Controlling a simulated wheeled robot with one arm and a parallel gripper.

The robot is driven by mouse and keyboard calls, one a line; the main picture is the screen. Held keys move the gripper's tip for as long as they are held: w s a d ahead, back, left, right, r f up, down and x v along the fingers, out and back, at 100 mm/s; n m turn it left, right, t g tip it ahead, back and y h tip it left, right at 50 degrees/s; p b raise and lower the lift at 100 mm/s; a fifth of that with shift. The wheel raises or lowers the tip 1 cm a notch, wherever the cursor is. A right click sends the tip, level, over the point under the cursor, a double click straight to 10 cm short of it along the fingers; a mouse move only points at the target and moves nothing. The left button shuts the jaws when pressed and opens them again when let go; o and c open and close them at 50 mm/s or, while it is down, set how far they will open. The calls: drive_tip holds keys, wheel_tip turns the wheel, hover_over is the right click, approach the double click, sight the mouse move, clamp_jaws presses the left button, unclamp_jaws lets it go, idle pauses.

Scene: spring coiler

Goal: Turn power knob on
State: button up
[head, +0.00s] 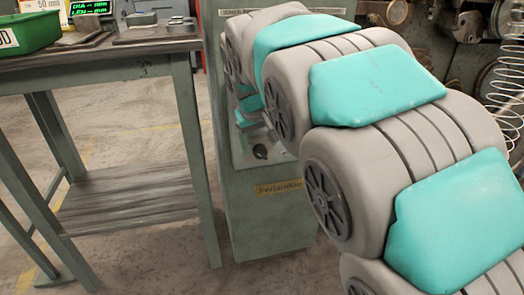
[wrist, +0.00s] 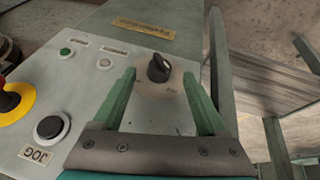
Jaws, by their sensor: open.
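The power knob is a black rotary knob (wrist: 159,69) on a pale round plate on the grey control panel. In the wrist view it lies between and just beyond my open fingers. My gripper (wrist: 156,92) has two green fingers spread on either side of the knob, with no visible contact. In the head view a black knob (head: 260,152) shows low on the panel of the green cabinet (head: 270,215). My arm hides most of that panel and my gripper there. The labels round the knob are too small to read.
On the panel are a red emergency button with a yellow ring (wrist: 14,100), a black JOG button (wrist: 49,127), a green button (wrist: 65,52) and a pale button (wrist: 105,62). A workbench (head: 100,55) with a green bin (head: 28,30) stands left of the cabinet.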

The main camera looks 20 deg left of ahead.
sight(261, 151)
drive_tip(key=shift+x, duration=1.85)
clamp_jaws()
